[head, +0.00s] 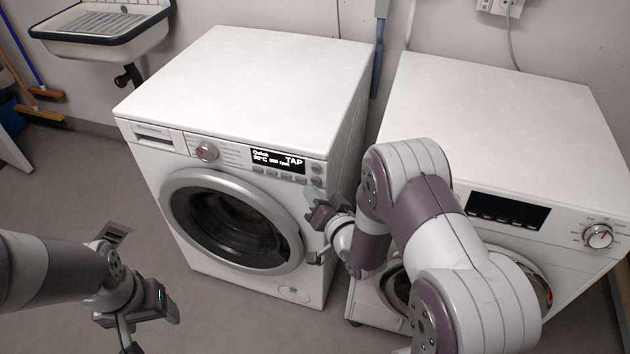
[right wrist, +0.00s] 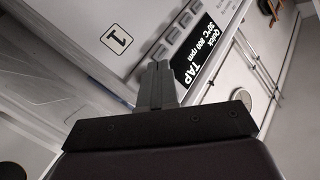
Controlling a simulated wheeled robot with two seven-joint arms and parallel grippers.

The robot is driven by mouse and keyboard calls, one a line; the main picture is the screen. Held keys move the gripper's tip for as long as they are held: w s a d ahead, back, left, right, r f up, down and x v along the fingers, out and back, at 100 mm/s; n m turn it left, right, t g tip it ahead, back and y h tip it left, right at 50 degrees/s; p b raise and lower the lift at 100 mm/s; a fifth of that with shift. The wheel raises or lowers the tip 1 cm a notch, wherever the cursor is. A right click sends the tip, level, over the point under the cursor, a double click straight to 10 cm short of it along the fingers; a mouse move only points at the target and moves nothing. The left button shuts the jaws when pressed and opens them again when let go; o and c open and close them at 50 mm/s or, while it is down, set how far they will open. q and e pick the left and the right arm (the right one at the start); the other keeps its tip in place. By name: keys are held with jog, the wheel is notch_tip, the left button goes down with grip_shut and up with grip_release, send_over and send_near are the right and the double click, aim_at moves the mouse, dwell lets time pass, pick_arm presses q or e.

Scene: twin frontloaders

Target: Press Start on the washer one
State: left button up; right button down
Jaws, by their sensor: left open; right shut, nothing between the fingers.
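Washer one (head: 240,90) is the left white machine in the head view. Its label "1" (right wrist: 118,40) shows in the right wrist view. Its lit display (head: 278,162) reads Quick, 30°C, 800 rpm and TAP; it also shows in the right wrist view (right wrist: 196,48). Small buttons (head: 317,170) sit right of the display, and a row runs below it. I cannot read which is Start. My right gripper (head: 311,195) is shut and empty, just below the panel's right end. Contact cannot be told. My left gripper (head: 125,337) is open, low at front left.
A second white machine (head: 500,110) with a dark display (head: 508,210) and a knob (head: 598,236) stands on the right, partly behind my right arm. A sink (head: 100,28) hangs at back left.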

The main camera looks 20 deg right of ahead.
jog(key=shift+w+d, duration=0.25)
jog(key=shift+w, duration=0.1)
jog(key=shift+w, duration=0.15)
dwell(0.4)
jog(key=shift+s+a, duration=0.25)
jog(key=shift+s, duration=0.3)
